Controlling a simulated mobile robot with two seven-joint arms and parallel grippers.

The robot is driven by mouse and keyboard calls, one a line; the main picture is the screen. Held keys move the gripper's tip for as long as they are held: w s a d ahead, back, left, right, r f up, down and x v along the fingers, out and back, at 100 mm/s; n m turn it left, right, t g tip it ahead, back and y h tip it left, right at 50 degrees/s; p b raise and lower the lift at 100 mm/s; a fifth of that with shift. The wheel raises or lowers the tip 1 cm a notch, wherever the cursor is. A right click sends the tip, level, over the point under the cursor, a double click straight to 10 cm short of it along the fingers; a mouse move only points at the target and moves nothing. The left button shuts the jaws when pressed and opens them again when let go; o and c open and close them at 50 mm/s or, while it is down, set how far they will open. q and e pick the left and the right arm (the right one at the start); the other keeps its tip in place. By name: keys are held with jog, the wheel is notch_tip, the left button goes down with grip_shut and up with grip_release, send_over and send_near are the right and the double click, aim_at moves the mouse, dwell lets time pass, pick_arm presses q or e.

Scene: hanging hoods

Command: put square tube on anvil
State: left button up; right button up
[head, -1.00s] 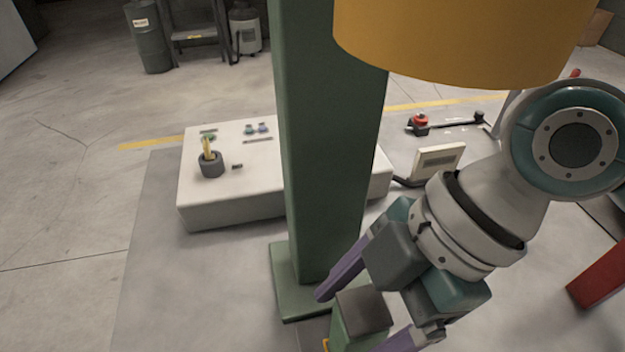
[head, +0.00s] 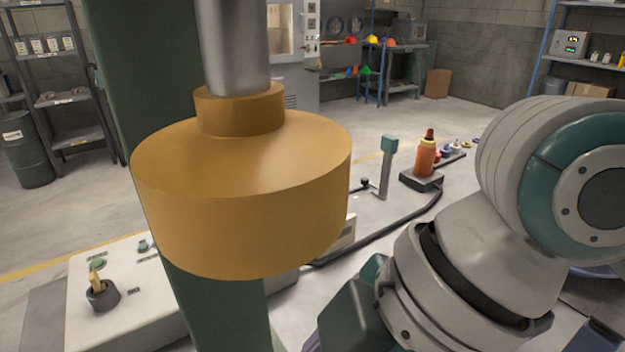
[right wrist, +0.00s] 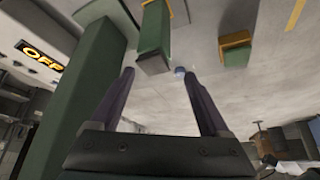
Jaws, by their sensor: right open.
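I cannot tell for sure which piece is the square tube or the anvil. In the right wrist view a green square-sided block (right wrist: 154,42) with a grey end face lies beyond my right gripper (right wrist: 154,72), roughly between its fingertips. A second green block (right wrist: 236,55) with a yellow edge is farther right, apart from the fingers. My right gripper is open, its two purple fingers spread with nothing held between them. In the head view only its hand shows at the bottom, and the fingertips are out of frame. My left gripper is in neither view.
A yellow cylinder (head: 245,215) hangs on a grey shaft (head: 235,45) close in front, beside a green column (head: 150,90). A pale control box (head: 125,315) stands lower left. An orange bottle-like thing (head: 425,158) stands on a dark base at right. Shelves line the back.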

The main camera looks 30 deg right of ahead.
jog(key=s+d+f+m+t+h, duration=0.1)
jog(key=s+d+f+m+h, duration=0.1)
jog(key=s+d+m+h, duration=0.3)
jog(key=s+d+m, duration=0.1)
jog(key=d+m, duration=0.3)
jog(key=m, duration=0.1)
jog(key=shift+f+m, duration=0.15)
jog(key=shift+m, duration=0.25)
